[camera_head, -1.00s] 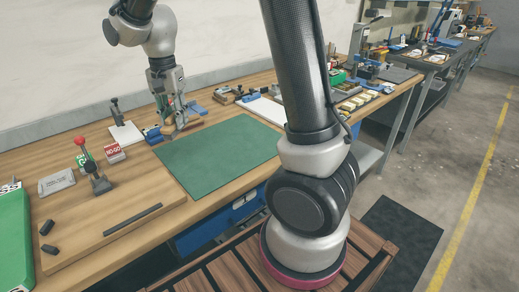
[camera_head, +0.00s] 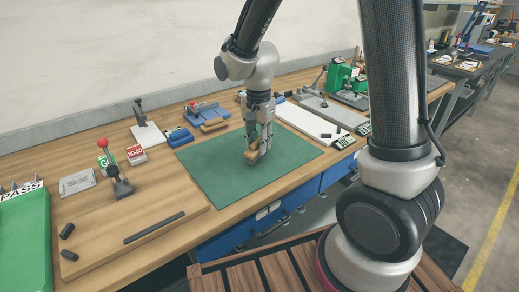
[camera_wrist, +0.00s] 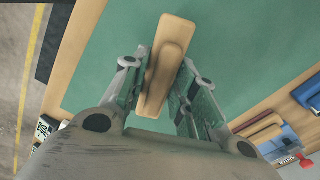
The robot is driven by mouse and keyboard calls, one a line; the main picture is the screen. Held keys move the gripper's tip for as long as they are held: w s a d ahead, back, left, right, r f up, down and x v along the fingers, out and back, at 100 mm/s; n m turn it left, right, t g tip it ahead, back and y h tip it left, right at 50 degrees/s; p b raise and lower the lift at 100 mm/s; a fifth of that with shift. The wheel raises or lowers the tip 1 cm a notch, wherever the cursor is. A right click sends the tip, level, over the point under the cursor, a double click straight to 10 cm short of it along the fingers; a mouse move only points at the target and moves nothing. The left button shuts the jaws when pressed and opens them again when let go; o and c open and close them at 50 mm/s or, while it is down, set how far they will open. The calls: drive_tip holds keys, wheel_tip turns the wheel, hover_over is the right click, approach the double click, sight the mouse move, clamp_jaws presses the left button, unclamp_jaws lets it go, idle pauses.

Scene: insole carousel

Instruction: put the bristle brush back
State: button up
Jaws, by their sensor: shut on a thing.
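My gripper (camera_head: 262,152) is low over the green mat (camera_head: 205,178) and shut on a light wooden block, which I take for the bristle brush (camera_head: 251,155). In the wrist view the brush (camera_wrist: 167,62) lies lengthwise between the two fingers (camera_wrist: 156,85), with a raised wooden grip along its back. Its bristles are hidden on the far side. I cannot tell whether its underside touches the mat. Blue fixtures (camera_head: 178,136) stand at the mat's back left edge, with a brown wooden piece (camera_head: 214,126) near them.
A red-knobbed lever fixture (camera_head: 119,183) and NO-GO block (camera_head: 136,154) stand left of the mat. A wooden board (camera_head: 130,226) with a dark strip lies at front left, beside a green PASS tray (camera_head: 22,232). A white panel (camera_head: 309,121) lies behind right. Most of the mat is clear.

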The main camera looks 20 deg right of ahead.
drive_tip(key=shift+f, duration=1.2)
drive_tip(key=shift+f, duration=0.1)
drive_tip(key=o, duration=1)
drive_tip(key=shift+a, duration=0.1)
